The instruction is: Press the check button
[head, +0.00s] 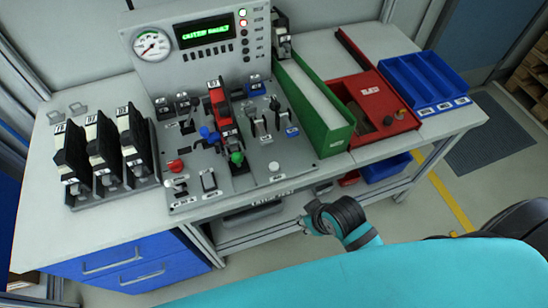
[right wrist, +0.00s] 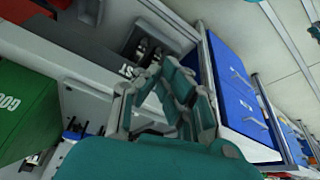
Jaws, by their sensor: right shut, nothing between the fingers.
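The grey control panel (head: 215,190) on the bench carries several buttons, levers and switches. A red knob (head: 175,166), a green knob (head: 237,158) and a white round knob (head: 274,167) stand near its front. The labels are too small to tell which is the check button. My right gripper (head: 306,222) is shut and empty, in front of the bench's front edge, to the right of the panel and apart from it. In the right wrist view its fingers (right wrist: 168,92) show close up. My left gripper is not in view.
A gauge (head: 151,44) and a green-lit display (head: 204,32) stand behind the panel. Black units (head: 133,143) stand at left. A green bin (head: 325,138), red tray (head: 398,122) and blue tray (head: 425,83) are at right. Blue drawers (head: 135,272) sit below the bench.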

